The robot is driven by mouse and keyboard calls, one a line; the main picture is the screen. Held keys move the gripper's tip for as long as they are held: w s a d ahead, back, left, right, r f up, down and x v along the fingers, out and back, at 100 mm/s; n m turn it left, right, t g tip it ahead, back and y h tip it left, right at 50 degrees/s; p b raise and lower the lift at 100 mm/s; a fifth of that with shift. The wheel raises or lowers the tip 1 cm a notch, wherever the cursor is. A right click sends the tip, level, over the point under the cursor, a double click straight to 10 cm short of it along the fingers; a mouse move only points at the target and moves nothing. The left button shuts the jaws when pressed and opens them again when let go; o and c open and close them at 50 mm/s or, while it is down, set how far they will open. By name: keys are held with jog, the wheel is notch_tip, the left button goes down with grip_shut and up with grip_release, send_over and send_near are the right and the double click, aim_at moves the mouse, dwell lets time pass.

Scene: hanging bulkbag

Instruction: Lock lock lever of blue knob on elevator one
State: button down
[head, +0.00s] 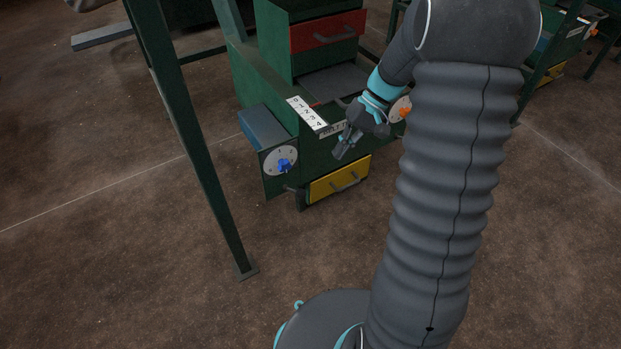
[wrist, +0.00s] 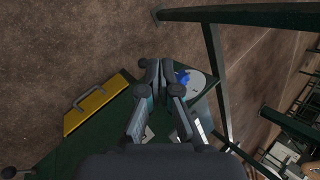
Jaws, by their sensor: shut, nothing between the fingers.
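The blue knob (head: 284,166) sits on a round white dial plate (head: 275,156) on the front left of the green elevator (head: 285,115). The knob also shows in the wrist view (wrist: 182,78), partly hidden behind my fingers. A small dark lever (head: 291,188) sticks out just below the dial in the head view; I cannot tell whether it is the lock lever or how it is set. My gripper (head: 338,155) is shut and empty, in front of the elevator and to the right of the blue knob, apart from it. In the wrist view, my fingertips (wrist: 153,64) are together.
A yellow drawer (head: 339,180) with a handle is low on the elevator, and a red drawer (head: 328,31) is higher up. An orange knob (head: 405,112) is on the right side. A green frame post (head: 190,130) stands left. The floor in front is clear.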

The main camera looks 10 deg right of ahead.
jog(key=w+d+f+t+y, duration=0.1)
jog(key=w+d+f+y, duration=0.1)
jog(key=f, duration=0.5)
jog(key=w+d+f+n+t+y+b, duration=0.1)
jog(key=w+d+f+y, duration=0.2)
jog(key=w+f, duration=0.3)
jog(key=w+d+f+t+y, duration=0.1)
jog(key=w+d+f+y, duration=0.2)
jog(key=f, duration=0.7)
jog(key=shift+w+d+n+y+b, duration=0.15)
jog(key=shift+w+n+y+b, duration=0.25)
jog(key=shift+y, duration=0.5)
send_near(295, 191)
jog(key=w+a, duration=0.1)
jog(key=w, duration=0.3)
jog(key=s+a, duration=0.1)
jog(key=s+a+f+p, duration=0.1)
jog(key=a, duration=0.1)
jog(key=shift+s, duration=0.35)
jog(key=shift+d, duration=0.1)
